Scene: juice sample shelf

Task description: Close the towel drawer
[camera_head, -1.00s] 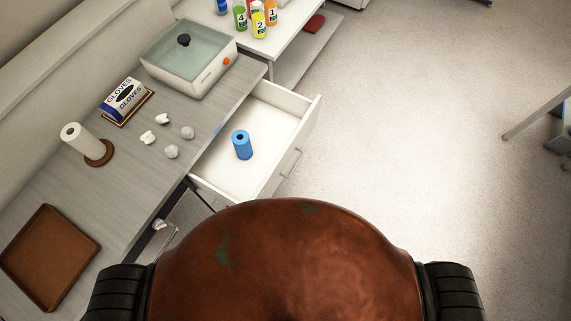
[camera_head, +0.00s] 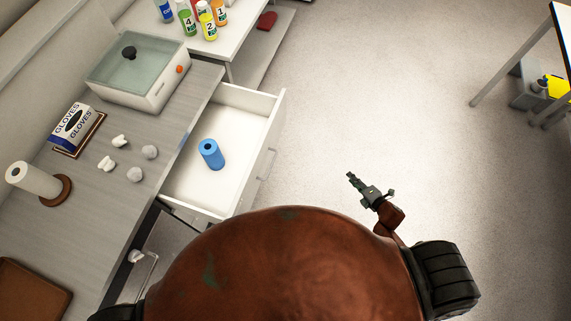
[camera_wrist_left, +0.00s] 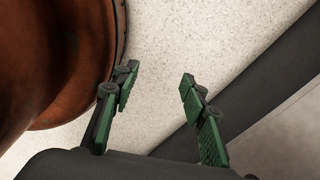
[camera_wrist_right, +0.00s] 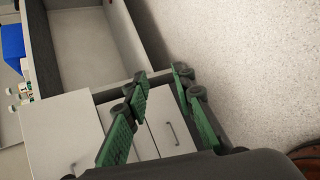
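The towel drawer (camera_head: 245,125) stands pulled out from under the grey counter, with its handle (camera_head: 266,165) on the outer front. My left gripper (camera_wrist_left: 158,74) is open and empty, seen only in the left wrist view.
The counter holds a glass-lidded box (camera_head: 135,70), a gloves box (camera_head: 72,126), a paper roll (camera_head: 32,180), several crumpled white pieces and a brown tray (camera_head: 30,295). Numbered bottles stand on a white table at the back. Floor right of the drawer is clear.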

